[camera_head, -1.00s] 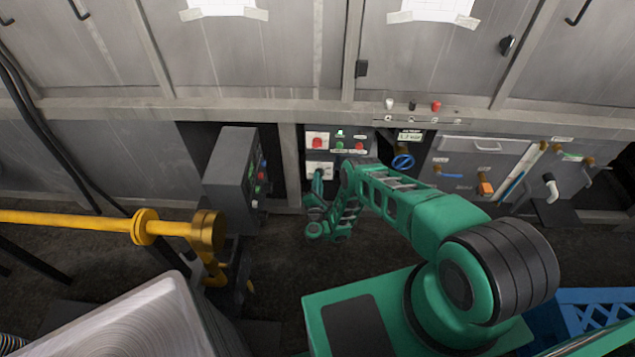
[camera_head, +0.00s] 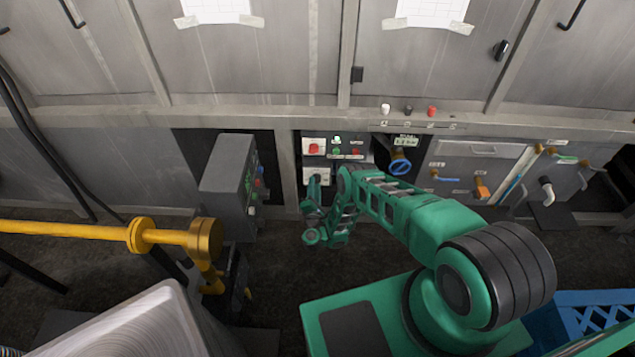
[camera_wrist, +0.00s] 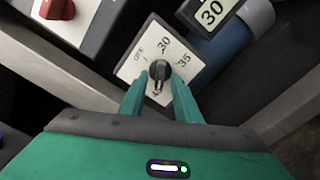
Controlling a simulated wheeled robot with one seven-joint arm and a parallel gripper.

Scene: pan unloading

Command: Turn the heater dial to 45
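The heater dial (camera_wrist: 160,71) is a small black knob on a white square plate (camera_wrist: 137,64) marked OFF, 30 and 35, with a lower mark partly covered. In the wrist view my gripper (camera_wrist: 160,78) has its two green fingers on either side of the knob, with a small gap visible beside it. The knob's exact pointing is hard to read. A display (camera_wrist: 211,13) beside the plate reads 30. In the head view my gripper (camera_head: 313,184) is at the white plate (camera_head: 323,173) low on the control panel; the knob is hidden there.
A red switch (camera_wrist: 58,9) sits at the upper left of the wrist view. In the head view a blue valve wheel (camera_head: 400,168) is right of the panel and a grey control box (camera_head: 226,178) is left.

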